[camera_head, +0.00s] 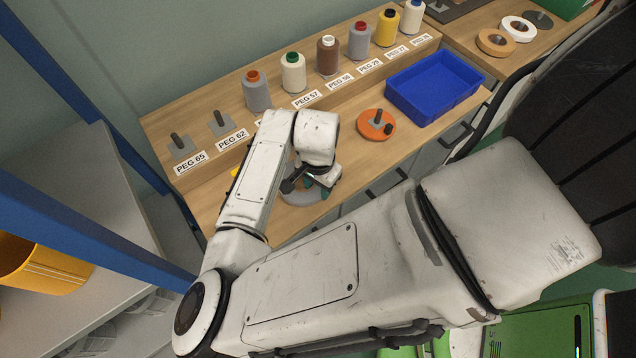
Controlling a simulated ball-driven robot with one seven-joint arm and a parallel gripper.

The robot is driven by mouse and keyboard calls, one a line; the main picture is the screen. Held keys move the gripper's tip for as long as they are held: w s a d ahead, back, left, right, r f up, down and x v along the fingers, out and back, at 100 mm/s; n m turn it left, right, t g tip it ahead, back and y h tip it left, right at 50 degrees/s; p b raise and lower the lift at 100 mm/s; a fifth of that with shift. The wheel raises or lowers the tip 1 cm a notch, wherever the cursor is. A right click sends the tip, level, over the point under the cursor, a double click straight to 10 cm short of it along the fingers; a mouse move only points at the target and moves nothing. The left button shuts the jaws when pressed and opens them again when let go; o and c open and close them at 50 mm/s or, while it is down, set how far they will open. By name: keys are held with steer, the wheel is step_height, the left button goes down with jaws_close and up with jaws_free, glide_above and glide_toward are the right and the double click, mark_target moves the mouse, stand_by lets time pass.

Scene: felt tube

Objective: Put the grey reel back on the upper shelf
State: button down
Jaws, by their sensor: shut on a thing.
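My gripper (311,184) is low over the front part of the bench, fingers down, partly hidden by my own arm. It is shut at a grey, round, disc-like thing, which I take for the grey reel (298,197). The reel's rim shows below and beside the fingers. Its upper part is hidden, and I cannot tell whether it touches the bench. The upper shelf (192,116) is the raised wooden step at the back of the bench.
Several thread cones, including a grey one with an orange top (257,92), stand along the shelf. A blue upright (60,70) stands at left.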

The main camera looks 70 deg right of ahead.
steer(key=shift+f, duration=0.15)
steer(key=c, duration=0.7)
jaws_free()
steer(key=shift+o, duration=0.2)
